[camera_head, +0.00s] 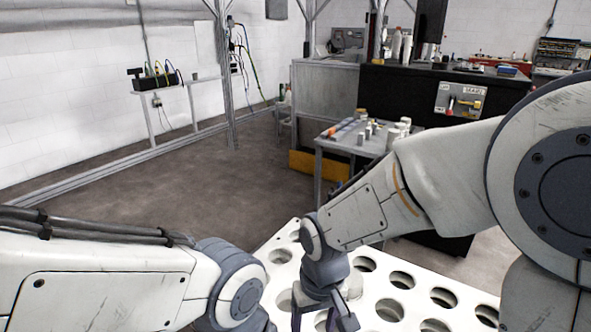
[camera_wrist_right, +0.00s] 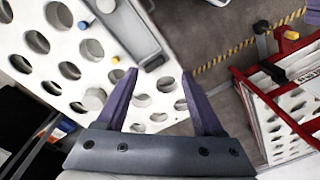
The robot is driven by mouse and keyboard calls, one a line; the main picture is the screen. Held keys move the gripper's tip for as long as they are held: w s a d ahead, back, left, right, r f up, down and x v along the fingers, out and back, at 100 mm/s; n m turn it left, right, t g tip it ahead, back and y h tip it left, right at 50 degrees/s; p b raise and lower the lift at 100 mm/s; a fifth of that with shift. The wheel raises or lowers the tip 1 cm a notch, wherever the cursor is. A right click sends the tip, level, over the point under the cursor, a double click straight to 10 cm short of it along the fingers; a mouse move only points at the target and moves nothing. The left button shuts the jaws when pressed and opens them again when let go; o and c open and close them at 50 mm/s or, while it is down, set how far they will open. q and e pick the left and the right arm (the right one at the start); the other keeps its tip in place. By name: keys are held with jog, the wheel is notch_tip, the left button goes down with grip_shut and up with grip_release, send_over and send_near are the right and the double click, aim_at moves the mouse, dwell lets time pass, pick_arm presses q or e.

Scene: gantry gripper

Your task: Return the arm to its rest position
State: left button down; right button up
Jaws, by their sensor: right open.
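My right arm comes in from the right in the head view, and its right gripper (camera_head: 322,320) points down over a white plate with round holes (camera_head: 385,287). In the right wrist view the two purple-grey fingers of the right gripper (camera_wrist_right: 158,78) stand wide apart. Nothing is held between them; the holed plate (camera_wrist_right: 110,108) shows beyond. My left arm reaches in from the lower left in the head view. Its gripper is out of the picture.
A small table with bottles and small parts (camera_head: 345,145) stands beyond the plate. In the wrist view, a pale cylinder (camera_wrist_right: 95,99) shows at the plate, and a red-framed rack (camera_wrist_right: 262,120) is at the right. Open floor (camera_head: 190,185) lies left of the table.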

jog(key=s+d+r+n, duration=0.1)
jog(key=s+r+n, duration=0.1)
jog(key=s, duration=0.4)
jog(key=s+d+r+n, duration=0.1)
jog(key=s+r+n, duration=0.15)
jog(key=s, duration=0.35)
notch_tip(320, 180, up, 16)
jog(key=p, duration=1.6)
jog(key=shift+a, duration=0.25)
jog(key=shift+m, duration=0.25)
